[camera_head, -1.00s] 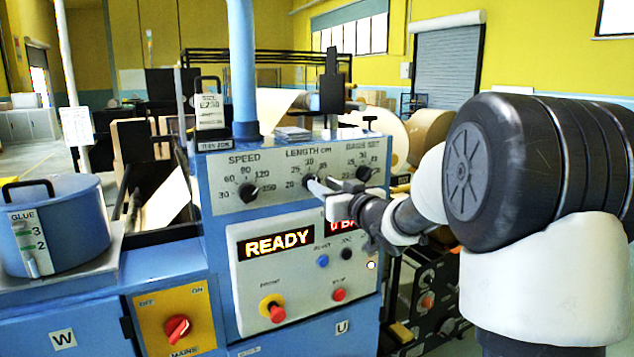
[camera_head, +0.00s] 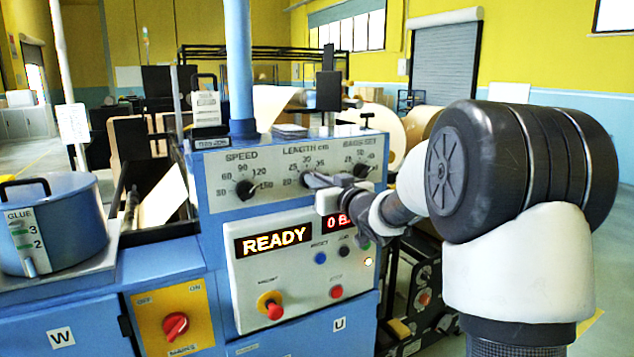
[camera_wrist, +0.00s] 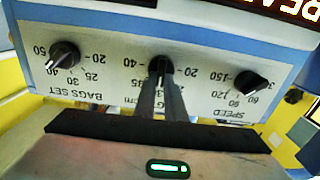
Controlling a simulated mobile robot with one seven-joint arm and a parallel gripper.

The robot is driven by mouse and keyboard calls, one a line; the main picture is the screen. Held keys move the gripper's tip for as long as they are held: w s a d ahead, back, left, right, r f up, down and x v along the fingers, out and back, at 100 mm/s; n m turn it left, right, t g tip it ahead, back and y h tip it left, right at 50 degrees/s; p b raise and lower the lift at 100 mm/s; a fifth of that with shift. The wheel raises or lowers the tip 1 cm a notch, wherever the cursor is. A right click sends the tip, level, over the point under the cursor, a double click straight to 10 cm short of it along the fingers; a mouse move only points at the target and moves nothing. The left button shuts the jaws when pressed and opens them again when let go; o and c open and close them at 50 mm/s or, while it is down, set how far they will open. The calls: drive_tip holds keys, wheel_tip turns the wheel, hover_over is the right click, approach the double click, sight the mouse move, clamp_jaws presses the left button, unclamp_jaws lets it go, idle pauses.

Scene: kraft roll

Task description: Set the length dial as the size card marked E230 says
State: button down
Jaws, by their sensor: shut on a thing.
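The length dial (camera_wrist: 160,66) is a black knob in the middle of the panel, between the speed and bags-set dials. My gripper (camera_wrist: 160,88) is shut on it. The fingers cover the near part of its scale; a small white mark shows on the knob, but I cannot tell its exact reading. In the head view my gripper (camera_head: 314,181) covers most of the dial.
The speed dial (camera_head: 245,189) is left of my gripper and the bags-set dial (camera_head: 362,171) right of it. Below are a READY display (camera_head: 273,242), several buttons and a red mains switch (camera_head: 175,325). A blue glue pot (camera_head: 52,225) stands at the left.

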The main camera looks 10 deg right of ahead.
drive_tip(key=shift+f, duration=0.1)
drive_tip(key=n+b, duration=0.8)
drive_tip(key=shift+s+a+f, duration=0.1)
drive_tip(key=shift+a+f, duration=0.05)
drive_tip(key=shift+a, duration=0.2)
drive_tip(key=shift+n+b, duration=0.4)
drive_tip(key=c, duration=1.8)
unclamp_jaws()
